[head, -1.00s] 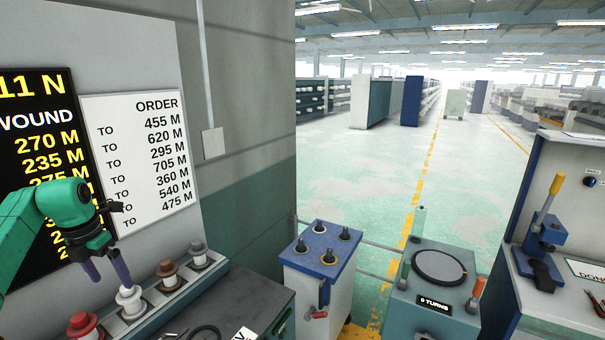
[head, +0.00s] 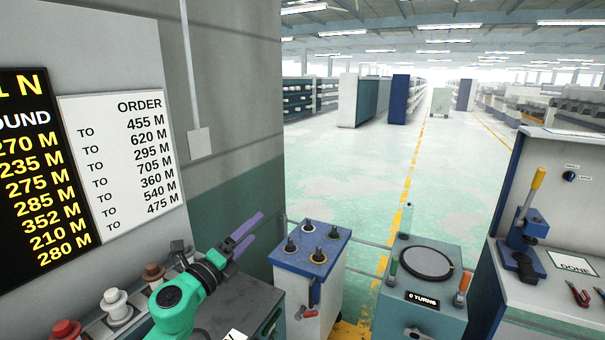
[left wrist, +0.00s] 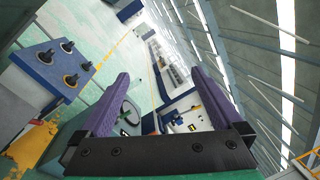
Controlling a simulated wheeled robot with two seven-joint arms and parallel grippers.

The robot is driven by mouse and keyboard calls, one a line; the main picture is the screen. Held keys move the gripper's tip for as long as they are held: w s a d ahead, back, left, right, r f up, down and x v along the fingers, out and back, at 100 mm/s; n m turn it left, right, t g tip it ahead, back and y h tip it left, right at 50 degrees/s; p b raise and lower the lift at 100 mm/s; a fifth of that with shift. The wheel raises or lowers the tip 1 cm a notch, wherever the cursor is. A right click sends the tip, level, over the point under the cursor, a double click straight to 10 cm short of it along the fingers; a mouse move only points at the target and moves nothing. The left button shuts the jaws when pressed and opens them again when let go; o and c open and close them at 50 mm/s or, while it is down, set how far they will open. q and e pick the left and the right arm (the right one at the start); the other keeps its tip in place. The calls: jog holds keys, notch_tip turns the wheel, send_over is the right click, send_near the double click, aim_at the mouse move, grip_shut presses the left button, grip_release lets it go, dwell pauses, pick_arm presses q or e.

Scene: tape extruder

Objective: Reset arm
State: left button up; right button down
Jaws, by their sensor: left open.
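My left gripper (head: 248,234) is at the lower middle of the head view, over the dark bench top, with its two purple fingers pointing right and slightly up. It also shows in the left wrist view (left wrist: 166,95), where the fingers are spread apart with nothing between them. My green left arm comes up from the bottom edge of the head view. My right gripper is in neither view.
Several spools, one of them red (head: 66,332) and one white (head: 116,303), stand in a row at lower left. A blue-topped cabinet (head: 311,246) is close right of the gripper. A teal machine with a turntable (head: 427,262) stands further right. The green floor behind is open.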

pick_arm(q)
jog(key=s+a+f+n+g+y, duration=0.3)
jog(key=s+a+f+n+y, duration=0.85)
jog(key=n, duration=0.95)
jog(key=s+f+n+g+h, duration=0.1)
jog(key=s+f+n+g, duration=0.3)
jog(key=s+f, duration=0.5)
jog(key=s+f+n+g+h, duration=0.1)
jog(key=s+f+n+g, duration=0.1)
jog(key=s+f+g, duration=0.75)
jog(key=s+f+t+b, duration=0.1)
jog(key=s+f+b, duration=0.15)
jog(key=f, duration=0.95)
jog(key=s+f+t+b, duration=0.1)
jog(key=s+f+b, duration=0.15)
jog(key=f, duration=1.05)
jog(key=s+a+f+g+b, duration=0.1)
jog(key=s+f+b, duration=0.4)
jog(key=s+f, duration=1.1)
notch_tip(320, 180, down, 4)
jog(key=shift+s+a+f+g, duration=0.15)
jog(key=shift+s+a+g, duration=0.2)
jog(key=shift+a, duration=0.2)
